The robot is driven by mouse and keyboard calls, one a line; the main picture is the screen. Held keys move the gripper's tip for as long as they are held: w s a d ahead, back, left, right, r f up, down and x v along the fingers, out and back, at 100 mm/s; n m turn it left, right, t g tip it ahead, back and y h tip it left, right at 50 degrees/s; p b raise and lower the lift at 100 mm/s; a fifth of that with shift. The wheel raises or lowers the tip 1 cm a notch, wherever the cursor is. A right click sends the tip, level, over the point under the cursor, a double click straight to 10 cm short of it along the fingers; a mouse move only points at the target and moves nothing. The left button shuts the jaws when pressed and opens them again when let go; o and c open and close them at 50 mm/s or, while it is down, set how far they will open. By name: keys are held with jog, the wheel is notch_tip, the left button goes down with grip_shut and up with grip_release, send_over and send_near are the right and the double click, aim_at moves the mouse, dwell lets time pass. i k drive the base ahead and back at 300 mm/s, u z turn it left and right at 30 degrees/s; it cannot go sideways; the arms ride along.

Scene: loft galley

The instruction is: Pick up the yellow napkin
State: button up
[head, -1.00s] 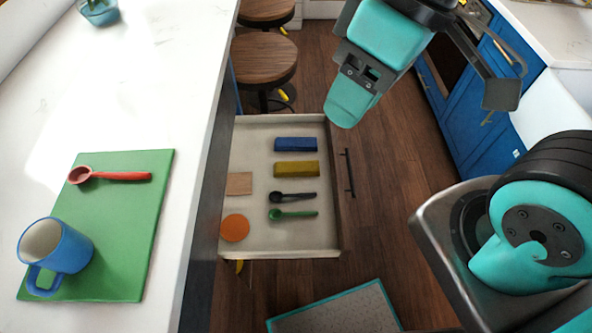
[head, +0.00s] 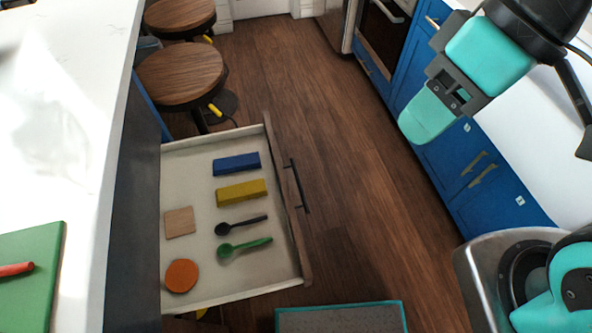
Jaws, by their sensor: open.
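The yellow napkin (head: 241,192) is a folded, block-like strip lying in the open drawer (head: 184,151). It lies just below a similar blue folded napkin (head: 236,163) and above a black spoon (head: 241,225). My gripper (head: 427,116) is at the upper right, over the floor and well to the right of the drawer. It is open, with nothing seen in it. One broad teal finger shows clearly; the rest of the jaws is largely hidden by the wrist.
A green spoon (head: 244,247), a wooden square (head: 180,222) and an orange disc (head: 182,275) share the drawer. A white counter (head: 70,130) with a green board (head: 40,265) is at left. Two stools (head: 182,72) stand beyond. Blue cabinets (head: 480,185) line the right. Floor between is clear.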

aim_at(236, 194)
jog(key=z, duration=0.8)
jog(key=i, duration=1.15)
jog(key=u, duration=4)
